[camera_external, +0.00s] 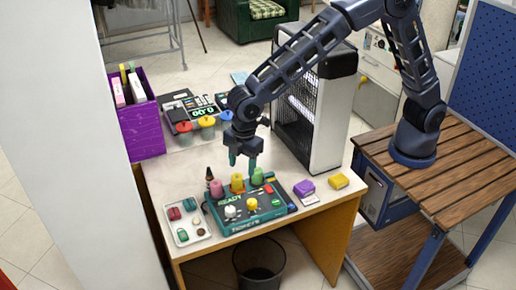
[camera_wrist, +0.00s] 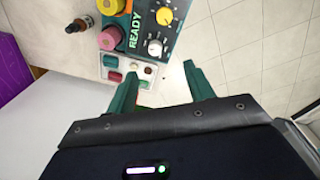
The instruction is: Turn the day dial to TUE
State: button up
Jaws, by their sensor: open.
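A teal control box marked READY (camera_external: 222,223) stands on the counter in the external view; it also shows at the top of the wrist view (camera_wrist: 133,45). Its front has a white dial (camera_external: 230,211) and a yellow dial (camera_external: 251,204), seen in the wrist view as white (camera_wrist: 155,47) and yellow (camera_wrist: 164,16). Marks ring the dials, but I cannot read the day names. Pink (camera_external: 216,188), yellow (camera_external: 237,182) and green (camera_external: 257,176) round pieces stand along its back. My gripper (camera_external: 242,166) is open and empty, pointing down above the box's rear; its fingers (camera_wrist: 159,72) show apart.
Another device with coloured round pieces (camera_external: 197,110) and a tall heater-like unit (camera_external: 313,110) stand behind.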

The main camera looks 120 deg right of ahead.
send_near(230, 209)
jog(key=shift+n+g, duration=0.3)
jog(key=shift+n, duration=0.1)
jog(key=f, duration=0.9)
jog(key=shift+w+d+f, duration=0.1)
jog(key=shift+w, duration=0.2)
jog(key=c, duration=1)
